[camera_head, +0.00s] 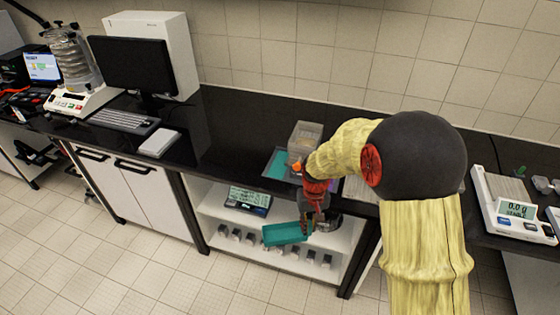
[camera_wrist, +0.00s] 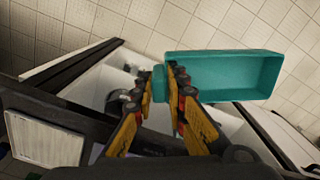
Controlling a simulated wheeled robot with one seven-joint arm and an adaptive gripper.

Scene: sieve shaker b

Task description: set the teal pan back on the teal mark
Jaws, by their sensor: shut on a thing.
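The teal pan (camera_head: 286,234) is a shallow rectangular tray. My gripper (camera_head: 308,222) is shut on one end of it and holds it in the air in front of the bench, below the black top. In the wrist view the pan (camera_wrist: 222,75) extends to the right from my gripper (camera_wrist: 161,82), its short end tab between the fingers and its empty inside showing. A teal patch, which looks like the teal mark (camera_head: 277,164), lies on the black bench top, up and left of the gripper. A clear box and my arm stand close to its right side.
The clear box (camera_head: 305,140) stands at the back beside the mark. Below are open white shelves with a scale (camera_head: 249,199) and several small grey blocks. A monitor (camera_head: 135,66), keyboard (camera_head: 124,120) and white pad (camera_head: 159,142) are left; a balance (camera_head: 515,210) is right. Black top left of the mark is clear.

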